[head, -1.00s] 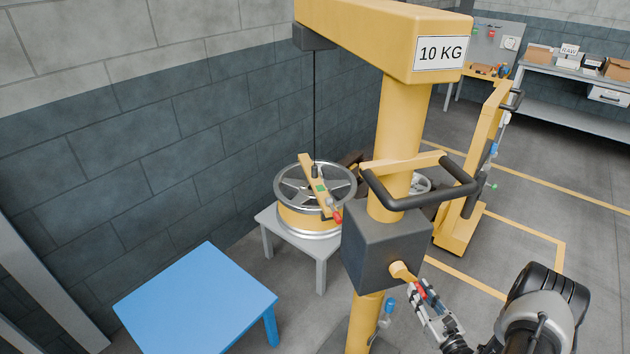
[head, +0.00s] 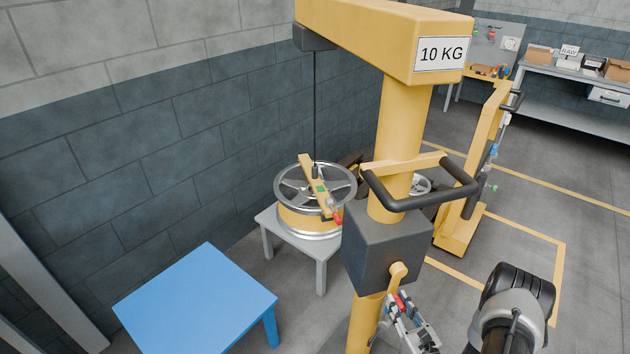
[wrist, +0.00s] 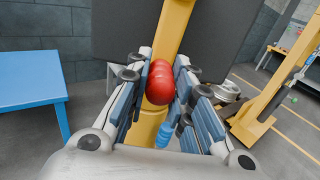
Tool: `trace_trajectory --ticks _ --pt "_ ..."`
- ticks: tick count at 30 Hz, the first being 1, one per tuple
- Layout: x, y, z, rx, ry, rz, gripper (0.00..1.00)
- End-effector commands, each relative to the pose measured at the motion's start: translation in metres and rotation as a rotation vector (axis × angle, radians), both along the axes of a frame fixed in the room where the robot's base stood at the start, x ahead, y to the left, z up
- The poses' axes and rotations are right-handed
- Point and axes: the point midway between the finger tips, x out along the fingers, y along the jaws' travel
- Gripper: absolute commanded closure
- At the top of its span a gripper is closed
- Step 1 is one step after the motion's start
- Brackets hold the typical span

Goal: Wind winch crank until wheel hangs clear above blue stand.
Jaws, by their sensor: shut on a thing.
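The wheel (head: 316,187) sits on a yellow ring on the grey stand, under the crane's cable (head: 314,105). A yellow lifting bar (head: 312,178) with a red end lies across it. The blue stand (head: 198,303) is at the lower left and bare on top; it also shows in the wrist view (wrist: 30,80). The winch box (head: 383,247) is on the yellow post, with the crank (head: 398,271) on its front. My gripper (head: 399,305) is shut on the crank's red knob (wrist: 160,82), seen between the fingers in the wrist view.
The yellow crane post (head: 402,130) carries a 10 KG arm and a black push handle (head: 425,195). The grey stand (head: 268,232) is near the wall. Another yellow frame (head: 470,185) and a workbench (head: 580,100) are at the right. Open floor lies between.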

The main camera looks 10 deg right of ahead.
Motion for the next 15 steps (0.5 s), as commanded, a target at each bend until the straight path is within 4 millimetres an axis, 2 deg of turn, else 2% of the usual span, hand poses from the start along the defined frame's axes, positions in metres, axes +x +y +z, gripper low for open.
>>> trace_trajectory --ticks 1,7,15 --pt "0.0 0.01 0.006 0.004 -0.008 0.013 1.0" --pt "-0.002 0.031 0.009 0.002 -0.013 0.012 1.0" --pt "-0.002 0.036 0.009 -0.001 -0.013 0.008 1.0"
